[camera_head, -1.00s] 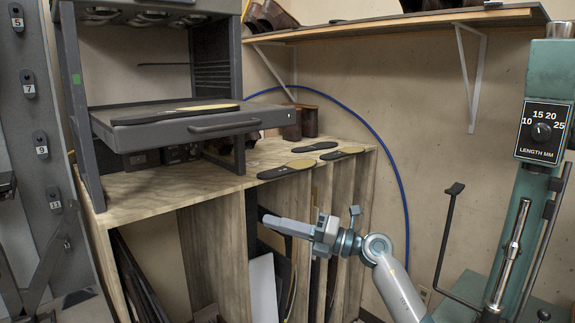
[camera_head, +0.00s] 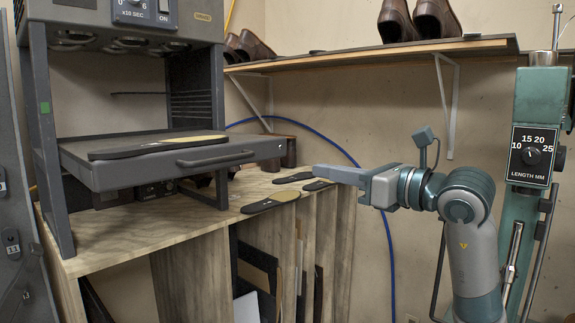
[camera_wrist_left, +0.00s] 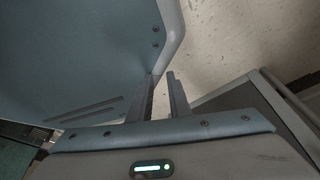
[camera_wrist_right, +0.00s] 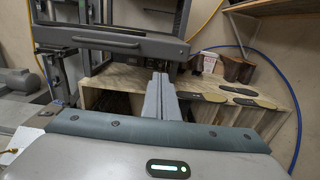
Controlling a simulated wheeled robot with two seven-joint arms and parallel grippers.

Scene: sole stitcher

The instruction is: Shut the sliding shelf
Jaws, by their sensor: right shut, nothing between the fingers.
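The sliding shelf (camera_head: 225,168) is a dark grey tray pulled out of a grey machine frame on the wooden bench. Its bar handle (camera_head: 215,158) is on the front face, and an insole (camera_head: 157,146) lies on top. The shelf also shows in the right wrist view (camera_wrist_right: 150,50), with its handle at the upper left. My right gripper (camera_head: 318,172) is shut and empty, right of the shelf at about its height in the picture and apart from it. My left gripper (camera_wrist_left: 160,98) shows only in its wrist view, its fingers parted and empty.
Several insoles (camera_head: 270,201) lie on the wooden bench (camera_head: 150,228) right of the machine. A wall shelf (camera_head: 350,60) with brown shoes is above. A teal machine (camera_head: 535,110) stands at the right. A blue hose (camera_head: 310,132) curves along the wall. The space before the shelf is clear.

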